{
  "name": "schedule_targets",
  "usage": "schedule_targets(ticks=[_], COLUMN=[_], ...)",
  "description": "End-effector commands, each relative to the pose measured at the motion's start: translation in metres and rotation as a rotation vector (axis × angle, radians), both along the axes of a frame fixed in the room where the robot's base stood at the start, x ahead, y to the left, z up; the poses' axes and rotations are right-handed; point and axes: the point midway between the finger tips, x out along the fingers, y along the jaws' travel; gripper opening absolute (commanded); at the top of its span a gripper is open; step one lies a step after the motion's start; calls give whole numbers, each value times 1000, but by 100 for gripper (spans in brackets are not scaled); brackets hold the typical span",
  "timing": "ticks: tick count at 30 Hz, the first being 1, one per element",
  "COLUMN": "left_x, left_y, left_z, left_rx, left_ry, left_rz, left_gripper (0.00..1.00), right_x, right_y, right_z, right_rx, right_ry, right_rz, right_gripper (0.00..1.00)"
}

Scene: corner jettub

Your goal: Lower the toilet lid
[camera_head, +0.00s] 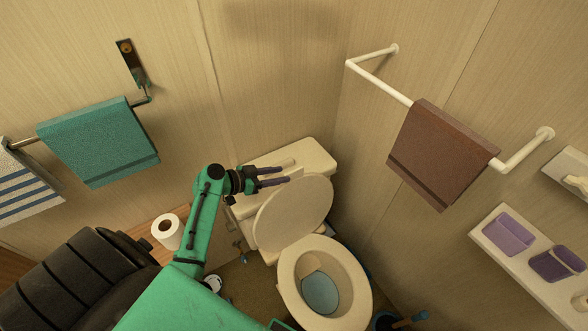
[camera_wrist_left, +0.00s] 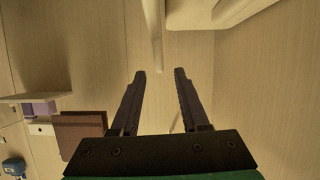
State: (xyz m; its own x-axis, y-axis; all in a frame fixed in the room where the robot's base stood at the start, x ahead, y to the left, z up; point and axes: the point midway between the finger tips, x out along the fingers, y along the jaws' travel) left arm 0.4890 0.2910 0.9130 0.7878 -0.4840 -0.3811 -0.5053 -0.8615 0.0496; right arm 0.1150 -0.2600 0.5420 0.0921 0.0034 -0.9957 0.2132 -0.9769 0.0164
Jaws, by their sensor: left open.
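The toilet lid (camera_head: 293,212) is a beige oval. It stands raised, tilted back toward the cistern (camera_head: 312,158), above the open bowl and seat ring (camera_head: 290,279). My left gripper (camera_head: 287,174) is open and empty, with its two dark fingers pointing right across the cistern, by the upper edge of the lid. I cannot tell whether a finger touches the lid. In the left wrist view, the open fingers (camera_wrist_left: 160,72) have a narrow beige edge (camera_wrist_left: 156,35) just beyond their tips; it looks like the lid. My right gripper is out of view.
A toilet paper roll (camera_head: 168,231) stands left of my left arm. A brown towel (camera_head: 440,153) hangs on a white rail at right, and a teal towel (camera_head: 98,142) hangs at left. Walls close in behind the toilet. A shelf (camera_head: 527,265) with purple dishes is at right.

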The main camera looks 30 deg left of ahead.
Motion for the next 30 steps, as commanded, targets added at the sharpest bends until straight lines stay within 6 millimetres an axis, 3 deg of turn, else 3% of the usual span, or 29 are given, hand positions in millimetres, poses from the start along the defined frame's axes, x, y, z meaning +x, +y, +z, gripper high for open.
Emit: schedule_targets(ticks=[3, 7, 17, 21, 30], left_x=[25, 42, 48, 48, 48], left_y=[-16, -26, -30, -30, -30], left_z=[-8, -19, -24, -24, -24], left_rx=[-4, -1, 2, 1, 1], left_ry=[1, 1, 2, 2, 2], left_rz=[-1, -1, -1, 0, 0], left_gripper=[45, 45, 45, 0, 0], right_x=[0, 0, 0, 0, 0], right_y=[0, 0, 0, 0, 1], right_z=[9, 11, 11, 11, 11], right_rx=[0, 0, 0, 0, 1], right_ry=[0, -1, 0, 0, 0], right_rz=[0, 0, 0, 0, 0], right_gripper=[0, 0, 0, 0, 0])
